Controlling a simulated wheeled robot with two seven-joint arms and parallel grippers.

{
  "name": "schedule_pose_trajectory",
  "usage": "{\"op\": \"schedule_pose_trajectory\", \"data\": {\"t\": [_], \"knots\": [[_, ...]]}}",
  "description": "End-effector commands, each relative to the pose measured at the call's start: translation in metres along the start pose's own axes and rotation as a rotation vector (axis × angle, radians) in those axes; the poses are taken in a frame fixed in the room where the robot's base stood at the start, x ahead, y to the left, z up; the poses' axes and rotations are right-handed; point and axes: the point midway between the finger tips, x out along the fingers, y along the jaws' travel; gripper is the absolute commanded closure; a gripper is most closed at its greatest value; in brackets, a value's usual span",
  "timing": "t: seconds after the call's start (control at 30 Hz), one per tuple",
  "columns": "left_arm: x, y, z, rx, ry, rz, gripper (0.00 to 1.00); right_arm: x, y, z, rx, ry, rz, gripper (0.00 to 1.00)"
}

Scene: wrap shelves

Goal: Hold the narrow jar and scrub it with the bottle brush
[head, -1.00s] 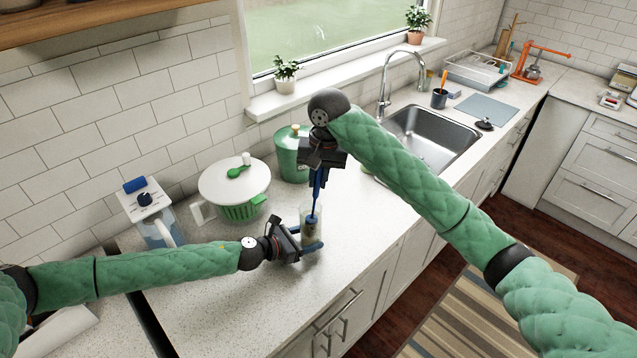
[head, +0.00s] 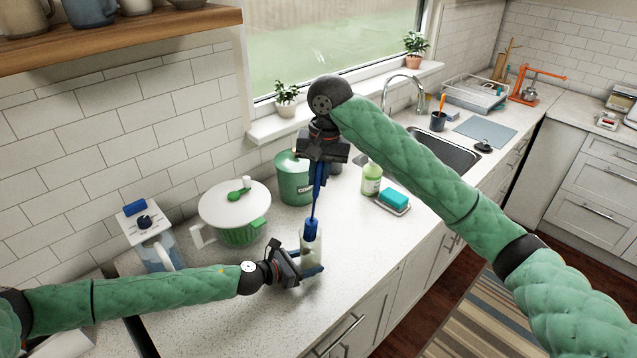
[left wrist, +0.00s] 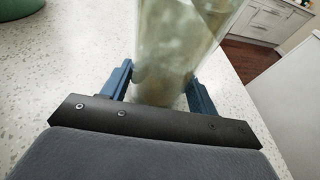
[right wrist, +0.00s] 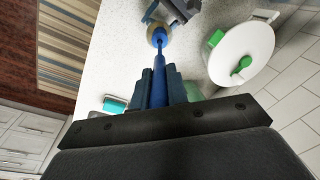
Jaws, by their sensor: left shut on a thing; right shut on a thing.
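The narrow jar (head: 309,258) is tall clear glass with cloudy smudges. It stands upright over the counter near its front edge. My left gripper (head: 305,269) is shut around its lower part from the left; in the left wrist view the jar (left wrist: 178,45) sits between the blue fingers. My right gripper (head: 319,165) is above, shut on the handle of the blue bottle brush (head: 315,205) and pointing down. The brush's thick blue head is at the jar's mouth; how deep it reaches is hard to tell. The right wrist view shows the brush (right wrist: 159,75) meeting the jar's opening.
A white-lidded pot with green base (head: 235,205) and a green canister (head: 294,180) stand behind. A green bottle (head: 371,180) and a teal sponge (head: 394,197) on a dish are to the right, before the sink (head: 440,150). A blue-white appliance (head: 150,235) is at left.

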Motion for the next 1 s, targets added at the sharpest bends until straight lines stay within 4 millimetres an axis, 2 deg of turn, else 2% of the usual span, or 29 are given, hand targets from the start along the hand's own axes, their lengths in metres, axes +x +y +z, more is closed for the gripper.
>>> {"op": "schedule_pose_trajectory", "data": {"t": [0.7,1.0], "knots": [[0.0,0.0,0.0,0.0,0.0,0.0,0.53,-0.058,-0.006,-0.002,0.0,0.002,0.0,1.0],[0.0,0.0,0.0,0.0,0.0,0.0,0.53,-0.07,-0.008,-0.002,0.001,0.0,0.0,1.0]]}}
